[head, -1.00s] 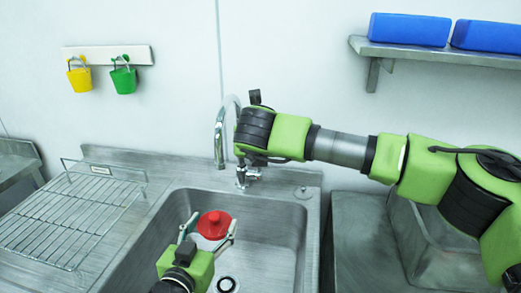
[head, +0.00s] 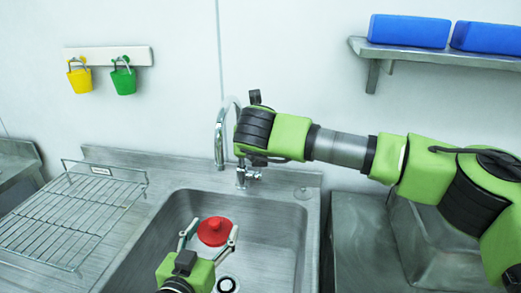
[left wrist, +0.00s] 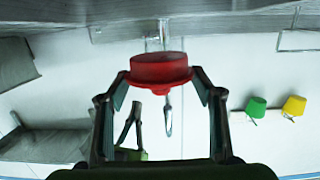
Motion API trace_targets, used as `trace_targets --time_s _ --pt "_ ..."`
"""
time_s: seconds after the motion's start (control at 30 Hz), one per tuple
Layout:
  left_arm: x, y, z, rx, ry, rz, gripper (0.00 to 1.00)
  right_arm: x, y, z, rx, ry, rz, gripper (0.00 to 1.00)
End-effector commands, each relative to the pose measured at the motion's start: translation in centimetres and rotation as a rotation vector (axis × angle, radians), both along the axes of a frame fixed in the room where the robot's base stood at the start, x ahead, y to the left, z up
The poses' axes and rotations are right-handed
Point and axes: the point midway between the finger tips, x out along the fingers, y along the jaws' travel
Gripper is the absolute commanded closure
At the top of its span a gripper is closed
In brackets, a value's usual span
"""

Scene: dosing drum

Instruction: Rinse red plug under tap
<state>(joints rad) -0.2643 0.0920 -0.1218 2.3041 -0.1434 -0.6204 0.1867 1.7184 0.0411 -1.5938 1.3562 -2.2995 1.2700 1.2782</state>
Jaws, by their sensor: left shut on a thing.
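The red plug (head: 215,232) is round with a small raised top. It is held over the sink basin (head: 265,228). My left gripper (head: 212,236) is shut on it, one finger on each side; the left wrist view shows the plug (left wrist: 160,69) between the fingertips. The chrome tap (head: 221,140) stands at the sink's back edge, its spout beyond the plug.
A wire rack (head: 75,215) lies on the left drainboard. Yellow (head: 80,80) and green (head: 123,80) buckets hang on the wall. Blue boxes (head: 410,30) sit on a shelf at upper right.

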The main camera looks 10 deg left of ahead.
Motion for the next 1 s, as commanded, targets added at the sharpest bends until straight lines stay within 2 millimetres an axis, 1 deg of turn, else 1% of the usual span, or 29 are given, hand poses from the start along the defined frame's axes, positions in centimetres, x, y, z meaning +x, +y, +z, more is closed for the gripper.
trace_targets --time_s 0.57,0.67,1.0 --pt "-0.1 0.0 0.2 0.0 0.0 0.0 0.59 0.0 0.0 0.2 0.0 0.0 0.0 1.0" --pt "-0.6 -0.2 0.8 -0.001 -0.001 0.0 0.59 0.0 0.0 0.9 0.0 0.0 0.0 1.0" --pt "-3.1 -1.2 3.0 -0.002 0.001 0.0 0.59 0.0 0.0 3.5 0.0 0.0 0.0 1.0"
